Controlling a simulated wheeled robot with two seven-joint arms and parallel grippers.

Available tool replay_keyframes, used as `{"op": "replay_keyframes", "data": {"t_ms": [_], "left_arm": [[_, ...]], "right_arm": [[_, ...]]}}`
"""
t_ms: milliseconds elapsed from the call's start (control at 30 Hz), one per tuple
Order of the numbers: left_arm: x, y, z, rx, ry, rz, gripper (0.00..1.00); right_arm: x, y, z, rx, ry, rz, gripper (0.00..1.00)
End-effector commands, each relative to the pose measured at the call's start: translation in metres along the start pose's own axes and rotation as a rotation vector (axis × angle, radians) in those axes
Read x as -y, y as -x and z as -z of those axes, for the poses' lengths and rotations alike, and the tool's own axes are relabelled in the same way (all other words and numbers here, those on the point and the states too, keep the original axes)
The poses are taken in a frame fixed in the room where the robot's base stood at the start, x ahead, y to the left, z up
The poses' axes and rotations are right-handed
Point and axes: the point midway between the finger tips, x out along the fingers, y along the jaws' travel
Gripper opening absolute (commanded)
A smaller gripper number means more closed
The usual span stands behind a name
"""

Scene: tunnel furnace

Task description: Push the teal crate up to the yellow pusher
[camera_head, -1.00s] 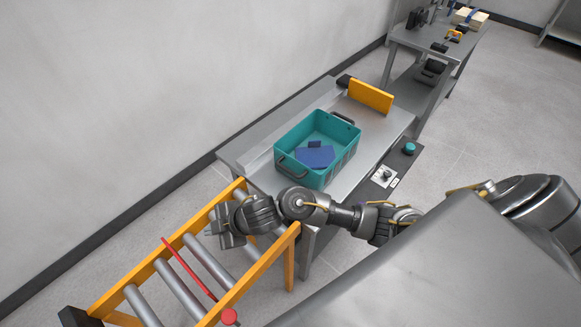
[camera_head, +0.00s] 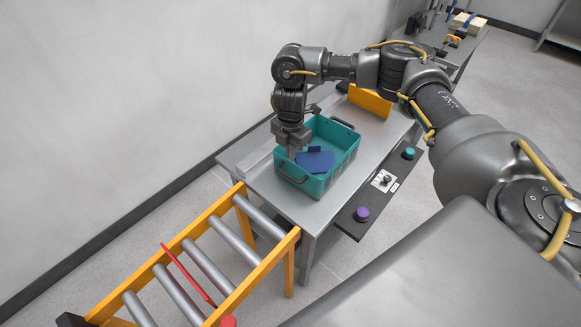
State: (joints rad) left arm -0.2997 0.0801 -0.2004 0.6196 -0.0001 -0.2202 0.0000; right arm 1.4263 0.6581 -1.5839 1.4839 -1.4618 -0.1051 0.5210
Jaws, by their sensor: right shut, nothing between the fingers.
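The teal crate (camera_head: 338,172) stands upright on the metal table, with dark blue pieces (camera_head: 315,161) inside it. The yellow pusher (camera_head: 370,101) is an upright plate at the table's far end. A stretch of bare table separates it from the crate, partly hidden by my arm. My right gripper (camera_head: 291,150) is shut and empty, pointing down at the crate's near-left end, the end away from the pusher. I cannot tell whether it touches the crate wall. It hides part of the crate's left rim. My left gripper is not in view.
A yellow-framed roller conveyor (camera_head: 206,262) with a red bar meets the table's near end. A control panel with a purple button (camera_head: 362,214) and a teal button (camera_head: 408,153) runs along the table's right side. A wall stands on the left.

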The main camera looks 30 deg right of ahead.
Motion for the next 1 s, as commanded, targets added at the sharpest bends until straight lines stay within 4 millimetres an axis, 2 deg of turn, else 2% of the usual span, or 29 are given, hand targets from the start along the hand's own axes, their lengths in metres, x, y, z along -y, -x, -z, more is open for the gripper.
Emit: {"op": "replay_keyframes", "data": {"t_ms": [500,700,1000], "left_arm": [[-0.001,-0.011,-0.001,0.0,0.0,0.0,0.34],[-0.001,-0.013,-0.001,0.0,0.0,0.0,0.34],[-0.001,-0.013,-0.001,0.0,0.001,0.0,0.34]], "right_arm": [[0.0,-0.081,0.002,-0.003,0.0,0.001,0.0],[-0.001,-0.096,0.002,-0.002,0.003,-0.002,0.0],[-0.001,-0.098,0.001,-0.001,0.003,-0.002,0.0]]}}
